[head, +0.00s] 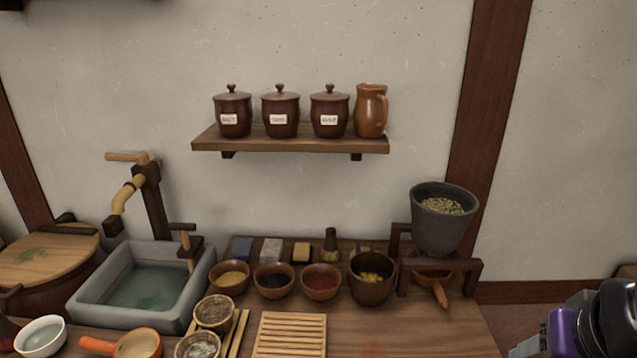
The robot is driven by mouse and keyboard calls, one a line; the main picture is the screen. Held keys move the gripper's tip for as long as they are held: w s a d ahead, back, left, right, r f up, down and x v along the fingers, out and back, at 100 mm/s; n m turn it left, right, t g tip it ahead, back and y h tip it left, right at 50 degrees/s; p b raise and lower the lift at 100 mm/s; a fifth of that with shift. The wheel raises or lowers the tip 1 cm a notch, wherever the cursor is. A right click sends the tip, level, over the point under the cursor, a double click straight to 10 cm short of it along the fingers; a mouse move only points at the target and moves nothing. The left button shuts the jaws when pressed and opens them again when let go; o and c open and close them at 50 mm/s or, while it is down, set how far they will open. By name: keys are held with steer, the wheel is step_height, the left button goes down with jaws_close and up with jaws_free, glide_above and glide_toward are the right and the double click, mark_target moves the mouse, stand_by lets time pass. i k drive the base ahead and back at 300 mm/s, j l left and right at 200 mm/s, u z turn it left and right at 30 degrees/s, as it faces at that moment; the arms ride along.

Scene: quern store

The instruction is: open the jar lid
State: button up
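Three dark brown lidded jars stand upright in a row on a wooden wall shelf (290,146) in the head view: a left jar (232,113), a middle jar (281,116) and a right jar (330,113). Each has a white label, too small to read, and a lid with a round knob. All three lids, such as the left lid (232,94), middle lid (280,95) and right lid (330,95), sit on their jars. My gripper cannot be made out; only a dark and purple part of my own body shows at the lower right.
A brown jug (371,111) stands close beside the right jar. Below, the counter (420,330) holds several small bowls, a wooden rack (290,335) and a grey hopper (441,218) of grain. A stone basin (85,305) with a wooden spout is at left. The space before the shelf is clear.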

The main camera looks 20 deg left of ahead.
mark_target(44, 256)
steer(key=u, duration=2.65)
steer(key=i+j, duration=0.15)
steer(key=j, duration=0.2)
steer(key=i+j, duration=0.1)
steer(key=j, duration=0.3)
steer(key=i+j+z, duration=0.2)
steer(key=i+j, duration=0.4)
steer(key=j, duration=0.1)
